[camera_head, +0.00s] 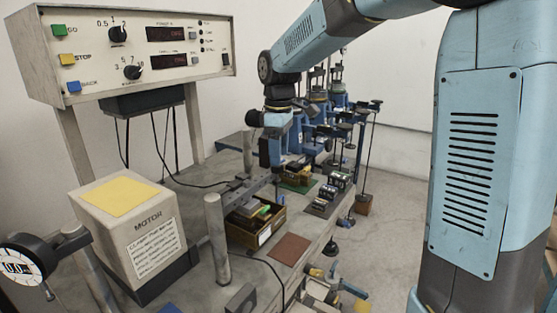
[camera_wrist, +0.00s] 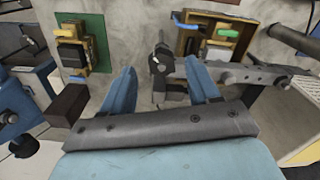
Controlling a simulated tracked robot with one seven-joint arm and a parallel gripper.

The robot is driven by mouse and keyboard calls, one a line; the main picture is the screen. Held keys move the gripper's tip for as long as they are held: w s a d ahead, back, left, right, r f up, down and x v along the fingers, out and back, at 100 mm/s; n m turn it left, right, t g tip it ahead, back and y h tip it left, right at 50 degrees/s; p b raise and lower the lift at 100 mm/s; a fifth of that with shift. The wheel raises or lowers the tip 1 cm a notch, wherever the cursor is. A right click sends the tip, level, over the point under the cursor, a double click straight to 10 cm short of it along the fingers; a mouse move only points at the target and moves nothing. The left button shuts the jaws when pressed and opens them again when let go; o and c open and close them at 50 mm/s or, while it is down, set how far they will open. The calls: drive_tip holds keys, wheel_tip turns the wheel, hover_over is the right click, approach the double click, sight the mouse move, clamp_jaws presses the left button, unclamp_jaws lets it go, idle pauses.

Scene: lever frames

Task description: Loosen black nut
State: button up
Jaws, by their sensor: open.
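My gripper (camera_wrist: 162,75) is open in the wrist view, with its two blue fingers spread apart and pointing away from the camera. Between the fingertips stands a small dark upright fitting (camera_wrist: 158,62) on a metal bar; I cannot tell whether it is the black nut. Nothing is visibly held between the fingers. In the head view my gripper (camera_head: 267,152) hangs over the far part of the bench, beyond the wooden tray. The black nut cannot be clearly picked out in the head view.
The wooden tray (camera_head: 276,229) holds small parts; it also shows in the wrist view (camera_wrist: 181,48). A green mat (camera_wrist: 97,35) with parts lies at upper left there. In the head view are a motor box (camera_head: 126,228), a metal post (camera_head: 217,240) and a control panel (camera_head: 130,75).

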sight(282, 166)
wheel_tip(282, 166, up, 11)
drive_tip(key=shift+f, duration=0.2)
drive_tip(key=shift+d, duration=0.1)
drive_tip(key=s+d+f+m+t, duration=0.2)
drive_tip(key=s+d+m, duration=0.4)
drive_tip(key=s, duration=0.6)
drive_tip(key=s+d+f+m+t, duration=0.3)
drive_tip(key=s+d+f+m, duration=0.2)
drive_tip(key=s+d, duration=0.6)
drive_tip(key=s+m, duration=0.2)
drive_tip(key=shift+s+f+m+t, duration=0.15)
drive_tip(key=shift+m+t, duration=0.15)
drive_tip(key=shift+c, duration=0.2)
